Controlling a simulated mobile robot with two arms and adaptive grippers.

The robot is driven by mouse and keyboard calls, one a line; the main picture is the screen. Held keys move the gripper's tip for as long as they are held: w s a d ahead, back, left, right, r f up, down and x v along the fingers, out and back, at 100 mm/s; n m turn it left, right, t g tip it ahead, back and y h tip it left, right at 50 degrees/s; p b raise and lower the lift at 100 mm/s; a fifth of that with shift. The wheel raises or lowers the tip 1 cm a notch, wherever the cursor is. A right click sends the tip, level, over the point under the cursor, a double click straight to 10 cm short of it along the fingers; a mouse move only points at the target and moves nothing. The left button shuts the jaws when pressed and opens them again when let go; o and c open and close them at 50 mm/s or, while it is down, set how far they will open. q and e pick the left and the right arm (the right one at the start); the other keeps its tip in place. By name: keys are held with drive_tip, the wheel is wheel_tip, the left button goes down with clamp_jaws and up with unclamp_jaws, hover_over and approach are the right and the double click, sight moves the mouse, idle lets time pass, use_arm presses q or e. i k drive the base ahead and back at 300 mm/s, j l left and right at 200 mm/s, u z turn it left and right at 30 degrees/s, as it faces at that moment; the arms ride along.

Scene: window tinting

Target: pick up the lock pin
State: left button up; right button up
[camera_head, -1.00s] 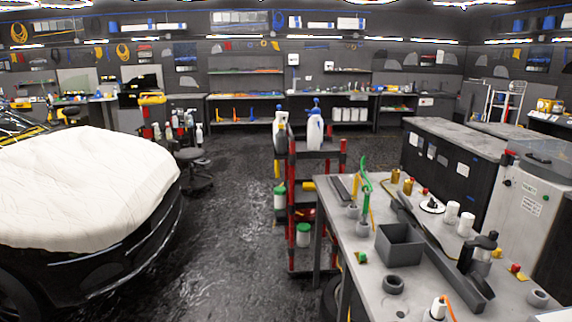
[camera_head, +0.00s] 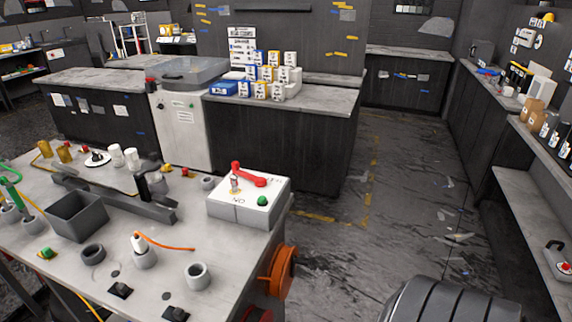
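I cannot single out the lock pin with certainty. A white switch box (camera_head: 247,205) with a red lever (camera_head: 249,176) and a green button (camera_head: 262,201) sits at the right end of the grey workbench (camera_head: 172,250). A small upright metal piece (camera_head: 234,184) stands beside the lever on the box; it is too small to tell what it is. A white-topped piece with an orange cord (camera_head: 168,246) stands in a grey holder on the bench. Neither of my grippers is in view.
The bench also holds a grey open bin (camera_head: 78,218), grey rings (camera_head: 197,276) and several small fittings. An orange reel (camera_head: 279,270) hangs at its right side. A dark ribbed rounded object (camera_head: 432,302) stands at the bottom. Open floor (camera_head: 400,190) lies to the right.

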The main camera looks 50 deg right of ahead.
sight(234, 182)
drive_tip(key=z, duration=1.2)
